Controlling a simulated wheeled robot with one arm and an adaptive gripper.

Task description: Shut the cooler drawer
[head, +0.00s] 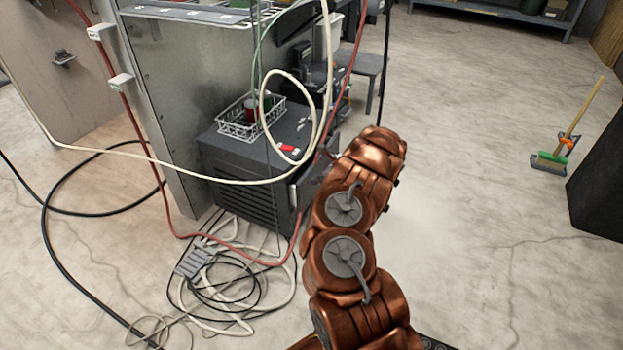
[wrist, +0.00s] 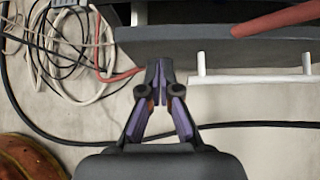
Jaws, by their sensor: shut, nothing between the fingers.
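The cooler (head: 245,165) is a dark grey box with a slatted side, left of my arm in the head view. Its drawer front (wrist: 180,45) shows in the wrist view as a grey slab across the top, with a pale bar handle (wrist: 255,79) on its near side. A dark gap shows behind the slab, so the drawer looks partly open. My gripper (wrist: 160,65) is shut and empty, left of the handle. Its tips overlap the slab's near face; I cannot tell whether they touch. In the head view my arm hides the gripper.
A white wire basket (head: 240,122) stands on the cooler. A red hose (wrist: 280,19) crosses above the drawer front. Tangled cables and a power strip (head: 195,259) lie on the floor at left. A broom (head: 560,150) stands at right. The floor right of my arm is mostly clear.

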